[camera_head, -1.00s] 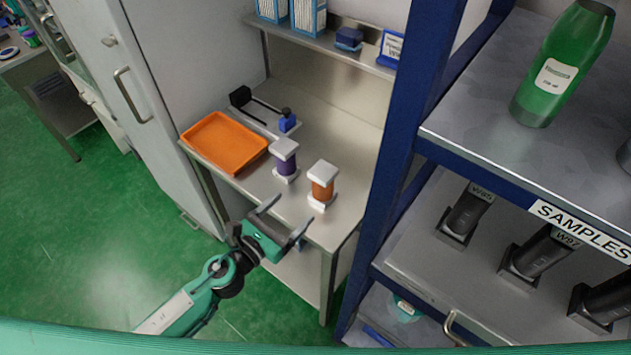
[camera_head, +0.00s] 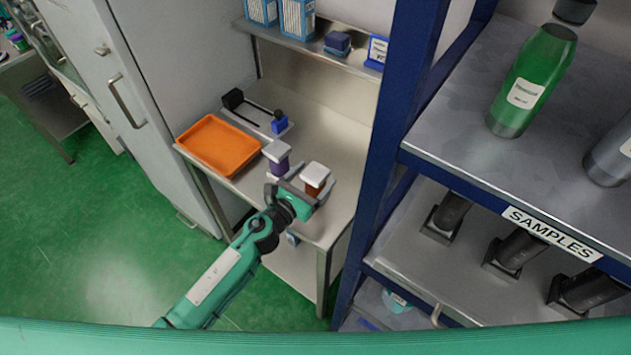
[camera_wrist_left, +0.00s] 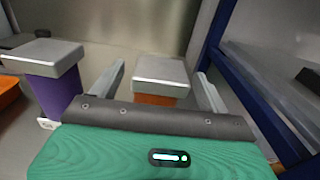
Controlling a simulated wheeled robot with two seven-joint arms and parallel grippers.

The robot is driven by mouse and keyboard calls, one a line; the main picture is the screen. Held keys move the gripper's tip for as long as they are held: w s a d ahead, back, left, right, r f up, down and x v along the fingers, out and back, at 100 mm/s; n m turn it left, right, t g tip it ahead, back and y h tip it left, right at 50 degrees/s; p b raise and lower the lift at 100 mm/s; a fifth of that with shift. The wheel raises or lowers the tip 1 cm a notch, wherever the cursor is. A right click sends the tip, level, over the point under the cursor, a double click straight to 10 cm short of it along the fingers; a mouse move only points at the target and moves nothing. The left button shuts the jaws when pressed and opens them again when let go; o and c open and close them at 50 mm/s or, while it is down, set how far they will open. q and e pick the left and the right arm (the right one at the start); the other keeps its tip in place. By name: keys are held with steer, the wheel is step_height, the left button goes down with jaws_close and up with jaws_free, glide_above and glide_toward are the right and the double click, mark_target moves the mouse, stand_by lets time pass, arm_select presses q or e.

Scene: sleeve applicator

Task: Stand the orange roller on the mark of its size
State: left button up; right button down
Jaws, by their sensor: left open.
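The orange roller (camera_head: 312,190) stands upright on the steel table, with a pale square cap on top. My left gripper (camera_head: 303,188) is open, its fingers on either side of the roller at the near side. In the left wrist view the orange roller (camera_wrist_left: 158,99) shows between the two fingers (camera_wrist_left: 160,90), its lower part hidden by the gripper body. The purple roller (camera_head: 278,166) stands just left of it, also with a pale square cap, and shows at the left of the wrist view (camera_wrist_left: 58,92). No size mark is clearly visible. My right gripper is not in view.
An orange tray (camera_head: 218,146) lies on the table's left side. Behind it is a small fixture with a blue block (camera_head: 279,124). A blue rack post (camera_head: 395,130) rises close to the right of the table. A shelf (camera_head: 330,58) hangs above the back.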

arm_select(q)
steer(key=shift+x, duration=0.8)
steer(key=c, duration=1.4)
steer(key=shift+r, duration=0.1)
